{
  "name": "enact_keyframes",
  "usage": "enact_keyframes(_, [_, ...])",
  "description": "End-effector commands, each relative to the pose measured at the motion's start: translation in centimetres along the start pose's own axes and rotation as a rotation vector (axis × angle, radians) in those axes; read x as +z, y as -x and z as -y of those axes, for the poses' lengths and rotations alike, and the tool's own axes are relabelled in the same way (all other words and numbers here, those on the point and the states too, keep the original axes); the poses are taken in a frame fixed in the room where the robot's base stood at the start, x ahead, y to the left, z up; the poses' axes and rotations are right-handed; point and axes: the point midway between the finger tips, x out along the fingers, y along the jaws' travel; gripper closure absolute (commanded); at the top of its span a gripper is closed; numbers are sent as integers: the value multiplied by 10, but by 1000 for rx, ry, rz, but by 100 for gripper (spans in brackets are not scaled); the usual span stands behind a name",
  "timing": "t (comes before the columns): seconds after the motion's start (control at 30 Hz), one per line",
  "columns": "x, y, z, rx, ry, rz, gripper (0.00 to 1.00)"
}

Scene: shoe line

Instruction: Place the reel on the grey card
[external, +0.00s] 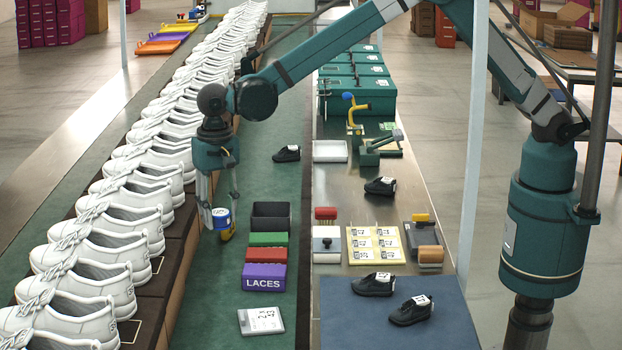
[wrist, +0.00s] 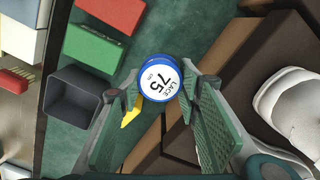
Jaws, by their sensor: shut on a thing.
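The reel is a short blue cylinder with a white top label reading LACE 75 (wrist: 161,79); in the external view the reel (external: 221,217) is at the left side of the green surface. My gripper (wrist: 157,92) is shut on the reel, one finger on each side. In the external view my gripper (external: 220,208) points down, left of the black open box. A grey card (external: 261,320) with a white printed label lies flat on the green surface, nearer the camera than the LACES box. The card does not show in the wrist view.
A black open box (external: 270,217), a green box (external: 268,239), a red box (external: 266,255) and a purple LACES box (external: 264,277) stand in a row. White shoes (external: 120,222) line the left. A yellow item (external: 227,236) shows just below the reel.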

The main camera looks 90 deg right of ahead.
Motion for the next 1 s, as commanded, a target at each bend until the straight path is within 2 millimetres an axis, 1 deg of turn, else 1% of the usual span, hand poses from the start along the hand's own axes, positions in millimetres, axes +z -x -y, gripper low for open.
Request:
enact_keyframes(0.27, [5,0,1,0,24,0,78])
enact_keyframes(0.37, [13,1,3,0,65,0,78])
enact_keyframes(0.47, [26,1,7,0,133,0,78])
enact_keyframes(0.57, [43,2,11,0,226,0,78])
enact_keyframes(0.67, [64,3,15,0,342,0,78])
enact_keyframes(1.0, [148,7,29,0,797,0,78])
